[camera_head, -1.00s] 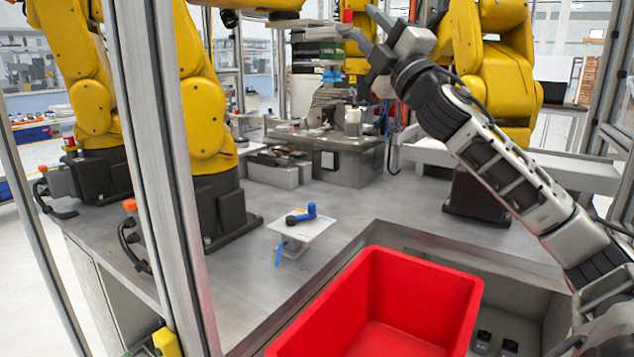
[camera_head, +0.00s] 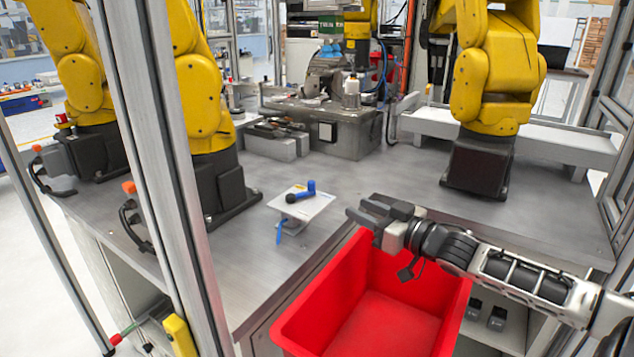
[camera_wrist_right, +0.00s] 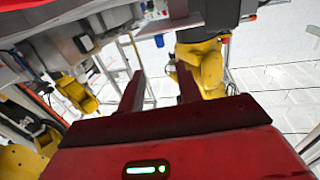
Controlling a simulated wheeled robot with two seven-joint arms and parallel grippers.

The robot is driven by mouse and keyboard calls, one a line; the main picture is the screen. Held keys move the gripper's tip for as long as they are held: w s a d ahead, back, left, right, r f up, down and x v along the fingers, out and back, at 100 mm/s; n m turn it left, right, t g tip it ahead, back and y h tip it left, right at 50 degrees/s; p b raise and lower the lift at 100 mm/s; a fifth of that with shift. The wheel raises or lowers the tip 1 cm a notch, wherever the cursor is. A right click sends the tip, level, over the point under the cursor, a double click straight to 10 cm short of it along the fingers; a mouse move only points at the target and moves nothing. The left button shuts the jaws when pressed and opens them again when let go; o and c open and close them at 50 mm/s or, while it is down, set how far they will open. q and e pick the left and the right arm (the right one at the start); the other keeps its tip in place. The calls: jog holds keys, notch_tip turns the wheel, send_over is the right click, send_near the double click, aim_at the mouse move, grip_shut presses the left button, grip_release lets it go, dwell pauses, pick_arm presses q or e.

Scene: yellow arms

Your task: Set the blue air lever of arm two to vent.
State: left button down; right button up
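A blue lever (camera_head: 311,187) with a black end sits on a small white plate (camera_head: 318,204) on the metal table. The lever's short blue end points up and its bar lies across the plate. A blue tag (camera_head: 279,234) hangs at the plate's front edge. Any vent marking is too small to read. My right gripper (camera_head: 362,210) is to the right of the plate, above the red bin's back edge, apart from the lever. In the right wrist view its two fingers (camera_wrist_right: 159,92) are spread with nothing between them. My left gripper is out of view.
A red bin (camera_head: 296,321) stands at the table's front, below my right arm. A metal post (camera_head: 160,150) rises at left. Yellow robot arms stand at left (camera_head: 190,85) and at right (camera_head: 497,80). The table around the plate is mostly clear.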

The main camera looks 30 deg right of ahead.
aim_at(314, 186)
jog(key=x, duration=1.5)
jog(key=shift+w+d, duration=0.1)
grip_shut()
